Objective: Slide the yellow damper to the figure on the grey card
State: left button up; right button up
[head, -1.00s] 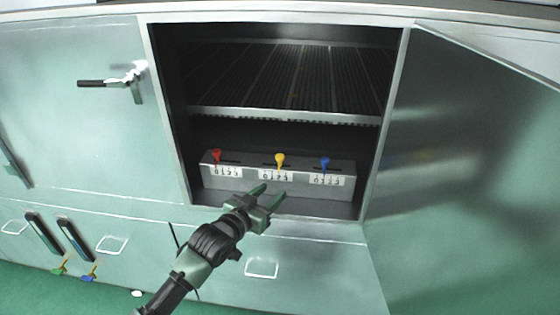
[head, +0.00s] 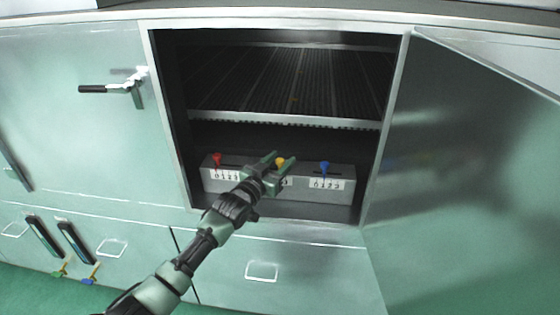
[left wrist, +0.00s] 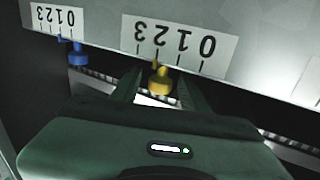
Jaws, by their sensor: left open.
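The yellow damper (head: 280,161) is a small knob on the grey control box low in the open cabinet. In the left wrist view the yellow damper (left wrist: 160,82) stands close to the 2 of its white scale (left wrist: 178,42), which appears upside down. My left gripper (head: 284,159) is open, with its fingers on either side of the yellow knob; contact cannot be told. It also shows in the left wrist view (left wrist: 163,90). In the head view it partly hides the yellow scale. I see no grey card. My right gripper is out of view.
A red knob (head: 217,159) and a blue knob (head: 324,167) stand on the same box, left and right of the yellow one. A metal rack (head: 285,118) lies above. The open door (head: 470,170) stands at the right.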

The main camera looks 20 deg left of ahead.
pick_arm(q)
jog(key=shift+c, duration=0.4)
grip_shut()
dwell(1.0)
